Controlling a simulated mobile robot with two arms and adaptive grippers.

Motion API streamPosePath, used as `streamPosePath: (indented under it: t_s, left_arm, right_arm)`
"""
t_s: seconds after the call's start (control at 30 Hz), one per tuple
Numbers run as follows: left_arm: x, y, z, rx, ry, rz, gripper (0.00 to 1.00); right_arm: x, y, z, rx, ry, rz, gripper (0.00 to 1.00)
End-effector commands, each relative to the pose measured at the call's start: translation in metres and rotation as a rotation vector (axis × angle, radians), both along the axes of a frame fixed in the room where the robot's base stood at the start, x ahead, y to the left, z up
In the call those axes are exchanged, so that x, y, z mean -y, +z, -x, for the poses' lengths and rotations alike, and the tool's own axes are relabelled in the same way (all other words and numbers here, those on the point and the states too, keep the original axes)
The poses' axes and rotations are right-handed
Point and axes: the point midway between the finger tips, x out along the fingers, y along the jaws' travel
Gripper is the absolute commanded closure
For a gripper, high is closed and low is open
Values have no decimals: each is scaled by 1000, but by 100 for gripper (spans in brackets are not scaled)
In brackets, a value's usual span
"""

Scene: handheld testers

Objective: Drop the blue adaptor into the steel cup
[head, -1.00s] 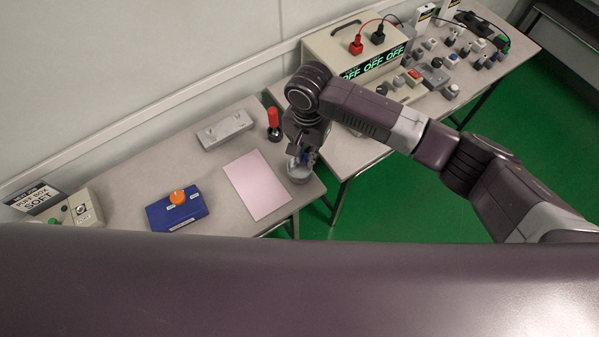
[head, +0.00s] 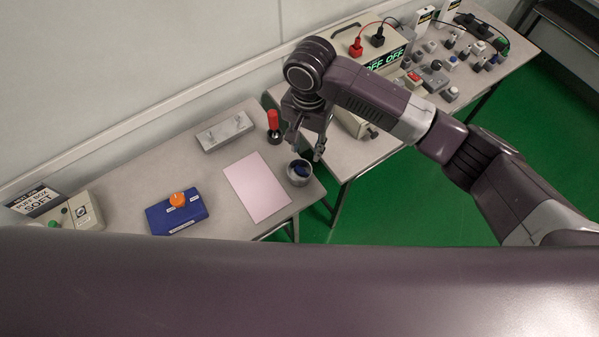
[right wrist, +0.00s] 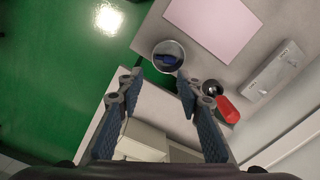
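The steel cup (head: 299,173) stands near the right front corner of the left table, beside the pink sheet. The blue adaptor (head: 300,169) lies inside the cup. In the right wrist view the cup (right wrist: 157,53) shows from above with the blue adaptor (right wrist: 166,59) within its rim. My right gripper (head: 305,150) is above and just behind the cup, with its fingers spread. In the right wrist view the gripper (right wrist: 160,84) is open with nothing between its fingers. My left gripper is not in view.
A black-based red-handled thing (head: 273,123) stands close behind the cup. A pink sheet (head: 257,187), a grey bar (head: 225,131) and a blue box with an orange knob (head: 160,216) are to the left. A beige unit with lit displays (head: 345,45) stands on the right table.

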Motion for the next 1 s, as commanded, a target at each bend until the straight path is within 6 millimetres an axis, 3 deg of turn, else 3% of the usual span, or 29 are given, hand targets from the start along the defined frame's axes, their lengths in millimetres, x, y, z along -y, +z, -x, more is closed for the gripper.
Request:
streamPosePath:
  t_s: [0.1, 0.33, 1.0]
  left_arm:
    - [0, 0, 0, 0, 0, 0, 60]
    - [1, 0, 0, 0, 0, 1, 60]
    - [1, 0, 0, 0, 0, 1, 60]
  right_arm:
    - [-1, 26, -1, 4, 2, -2, 67]
    - [0, 57, 0, 2, 1, -1, 67]
    - [-2, 59, 4, -2, 17, -12, 67]
